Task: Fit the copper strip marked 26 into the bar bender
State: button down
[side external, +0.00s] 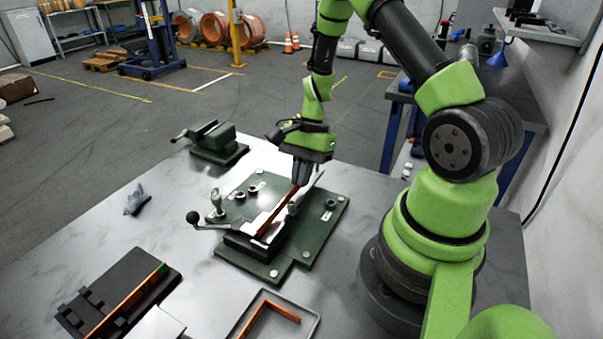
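The bar bender (322,222) is a dark green plate with pegs, a black block and a lever with a black ball knob, bolted on the table. A copper strip (272,220) lies across it, running from the black block up to my gripper (300,180). My gripper points down at the strip's far end and appears shut on it, though the fingertips are small here. No number can be read on the strip. Another copper strip (122,306) with a green end lies in a black slotted rack (140,262) at lower left.
A grey tray (311,319) at the front holds an L-shaped bent copper piece (268,316). A green vise (214,142) stands at the table's back edge. The table between rag and bender is clear.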

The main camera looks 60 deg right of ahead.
jog(key=shift+f, duration=0.65)
dwell(0.4)
jog(key=c, duration=1.7)
grip_release()
jog(key=shift+r, duration=0.1)
jog(key=shift+r, duration=1.45)
jog(key=o, duration=0.6)
